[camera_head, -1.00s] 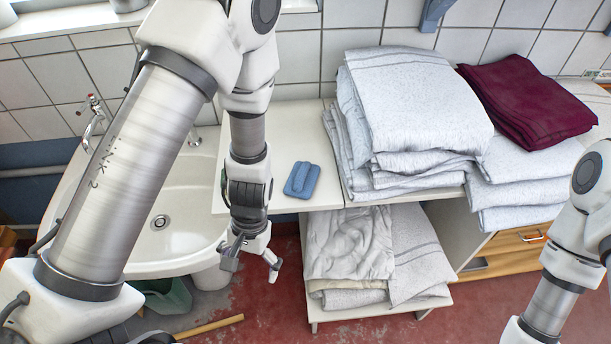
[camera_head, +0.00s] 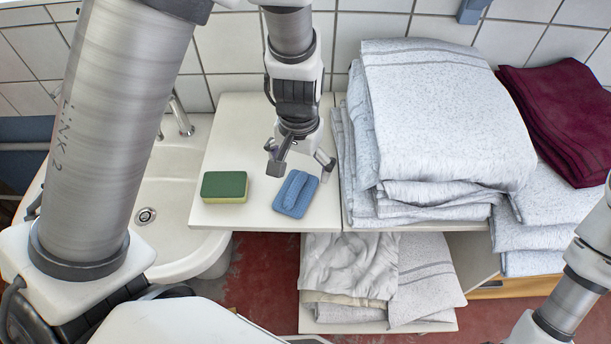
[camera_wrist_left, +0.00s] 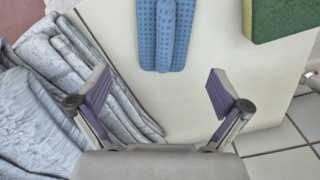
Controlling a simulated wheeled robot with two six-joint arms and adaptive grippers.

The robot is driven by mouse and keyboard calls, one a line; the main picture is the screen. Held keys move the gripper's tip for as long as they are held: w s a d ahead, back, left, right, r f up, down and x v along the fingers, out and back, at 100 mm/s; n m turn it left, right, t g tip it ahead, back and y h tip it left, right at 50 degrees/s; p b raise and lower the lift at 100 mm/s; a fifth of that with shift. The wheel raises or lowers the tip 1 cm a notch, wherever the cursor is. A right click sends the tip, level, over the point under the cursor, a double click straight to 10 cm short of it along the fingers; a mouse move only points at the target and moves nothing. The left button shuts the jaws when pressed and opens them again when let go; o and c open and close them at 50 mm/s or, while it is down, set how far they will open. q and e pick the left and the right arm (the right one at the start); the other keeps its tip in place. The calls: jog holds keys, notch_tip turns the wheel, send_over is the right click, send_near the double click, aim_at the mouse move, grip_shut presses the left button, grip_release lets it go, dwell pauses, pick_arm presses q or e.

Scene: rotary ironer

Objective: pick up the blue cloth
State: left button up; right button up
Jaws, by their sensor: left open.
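The small blue cloth (camera_head: 295,193) lies folded, with a thicker roll along its middle, on the white counter (camera_head: 240,150) between the sink and the towel stack. My left gripper (camera_head: 300,165) is above the counter, just behind the cloth in the head view, open and empty. In the left wrist view the open fingers (camera_wrist_left: 160,92) stand wide apart, and the cloth (camera_wrist_left: 165,35) is ahead of them, between their lines and apart from them. Part of my right arm shows at the right edge of the head view; its gripper is out of view.
A green and yellow sponge (camera_head: 224,187) lies left of the cloth. A tall stack of pale towels (camera_head: 440,120) rises close on the right, with a dark red towel (camera_head: 565,115) beyond. The white sink (camera_head: 175,190) is at left. More folded cloths (camera_head: 350,265) lie on the lower shelf.

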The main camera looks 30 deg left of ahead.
aim_at(295, 187)
pick_arm(q)
jog(key=shift+s+a+f, duration=0.15)
jog(key=shift+s+f, duration=0.85)
jog(key=f, duration=0.2)
jog(key=w+f, duration=0.1)
jog(key=f, duration=0.1)
jog(key=shift+f, duration=0.1)
jog(key=shift+s+r, duration=0.2)
jog(key=c, duration=0.5)
jog(key=shift+s, duration=0.15)
jog(key=c, duration=0.8)
